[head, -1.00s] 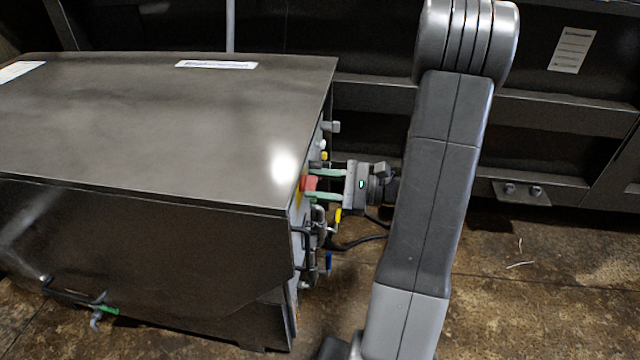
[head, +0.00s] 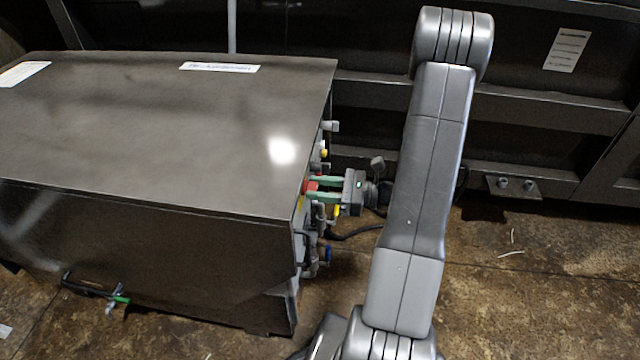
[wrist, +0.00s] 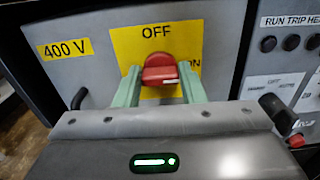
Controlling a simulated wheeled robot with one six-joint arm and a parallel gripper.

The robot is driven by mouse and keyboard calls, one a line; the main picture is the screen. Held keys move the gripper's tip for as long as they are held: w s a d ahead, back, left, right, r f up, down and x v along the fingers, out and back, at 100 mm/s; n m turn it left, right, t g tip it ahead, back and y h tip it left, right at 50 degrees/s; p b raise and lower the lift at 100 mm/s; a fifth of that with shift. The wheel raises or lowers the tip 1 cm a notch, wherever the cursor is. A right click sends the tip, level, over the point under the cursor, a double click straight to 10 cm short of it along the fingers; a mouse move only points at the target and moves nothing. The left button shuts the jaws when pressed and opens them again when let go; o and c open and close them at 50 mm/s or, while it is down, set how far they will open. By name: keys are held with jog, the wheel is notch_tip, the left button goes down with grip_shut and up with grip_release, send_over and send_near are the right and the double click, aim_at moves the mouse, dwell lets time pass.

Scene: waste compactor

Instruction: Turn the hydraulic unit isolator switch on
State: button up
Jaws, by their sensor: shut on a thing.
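The isolator switch has a red handle (wrist: 161,69) on a yellow plate (wrist: 192,36) with OFF at its top and ON at its right, partly covered. A small white mark shows low on the handle's face. My gripper (wrist: 160,84) is shut on the red handle, with one green finger on each side of it. In the head view the gripper (head: 322,190) reaches in from the right to the red handle (head: 310,186) on the cabinet's right face. The handle's base is hidden, and I cannot tell its exact angle.
A 400 V label (wrist: 66,48) is left of the switch. Black handles flank my gripper, and a panel with buttons (wrist: 283,82) is at right. The dark cabinet (head: 160,130) fills the left. Pipes and valves (head: 320,230) sit close below the gripper. Open floor (head: 530,290) lies right.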

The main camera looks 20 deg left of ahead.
jog(key=o, duration=1)
jog(key=shift+d, duration=0.1)
jog(key=v, duration=1.3)
jog(key=shift+w+d, duration=0.15)
jog(key=shift+d, duration=0.2)
jog(key=shift+a, duration=0.1)
jog(key=x, duration=1.3)
jog(key=shift+s+a, duration=0.2)
jog(key=shift+a, duration=0.1)
